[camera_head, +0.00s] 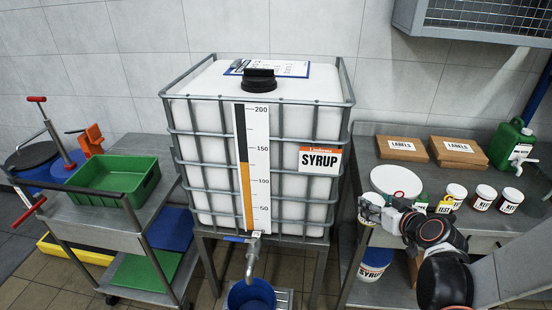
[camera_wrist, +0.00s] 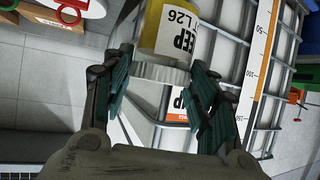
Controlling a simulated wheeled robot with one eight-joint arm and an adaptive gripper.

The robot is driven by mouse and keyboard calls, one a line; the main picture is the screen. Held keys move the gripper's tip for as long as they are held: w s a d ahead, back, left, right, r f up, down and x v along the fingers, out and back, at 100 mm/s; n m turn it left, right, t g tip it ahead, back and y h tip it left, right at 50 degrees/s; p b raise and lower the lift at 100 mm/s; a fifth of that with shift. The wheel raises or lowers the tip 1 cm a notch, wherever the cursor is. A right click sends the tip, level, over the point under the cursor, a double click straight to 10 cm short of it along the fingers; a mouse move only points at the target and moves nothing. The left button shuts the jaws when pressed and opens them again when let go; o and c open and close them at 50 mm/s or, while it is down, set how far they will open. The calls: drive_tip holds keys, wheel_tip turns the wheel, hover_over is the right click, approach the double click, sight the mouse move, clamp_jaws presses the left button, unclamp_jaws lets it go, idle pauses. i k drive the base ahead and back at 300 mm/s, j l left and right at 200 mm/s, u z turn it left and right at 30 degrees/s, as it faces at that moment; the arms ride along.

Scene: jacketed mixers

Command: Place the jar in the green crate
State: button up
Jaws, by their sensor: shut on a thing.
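A small jar (camera_wrist: 165,30) with yellow contents, a pale lid and a label reading "EEP L26" is between my fingers in the wrist view. My gripper (camera_wrist: 165,85) is shut on it at the lid end. In the head view my gripper (camera_head: 372,208) is at the left edge of the right-hand table, beside the syrup tank; the held jar is mostly hidden there. The green crate (camera_head: 113,176) is on the grey cart at the left, well away from my gripper. It looks empty. A bit of green, likely the crate, shows at the wrist view's right edge (camera_wrist: 295,96).
The caged syrup tank (camera_head: 290,165) stands between the cart (camera_head: 95,228) and the right table (camera_head: 360,160). The table holds several other jars (camera_head: 483,196), a round white plate (camera_head: 396,180), label boxes (camera_head: 458,150) and a green canister (camera_head: 510,143). A blue bucket (camera_head: 252,296) sits under the tap.

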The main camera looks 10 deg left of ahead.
sight(129, 184)
drive_tip(key=j+u, duration=0.15)
drive_tip(key=j, duration=0.25)
drive_tip(key=i+j+u, duration=0.1)
drive_tip(key=j, duration=0.3)
drive_tip(key=i+j+u, duration=0.15)
drive_tip(key=j, duration=0.2)
drive_tip(key=i+j+u, duration=0.1)
drive_tip(key=j, duration=0.3)
drive_tip(key=i+j+u, duration=0.15)
drive_tip(key=j, duration=0.2)
drive_tip(key=i+j, duration=0.1)
drive_tip(key=j, duration=0.2)
drive_tip(key=i+j, duration=0.15)
drive_tip(key=j, duration=0.1)
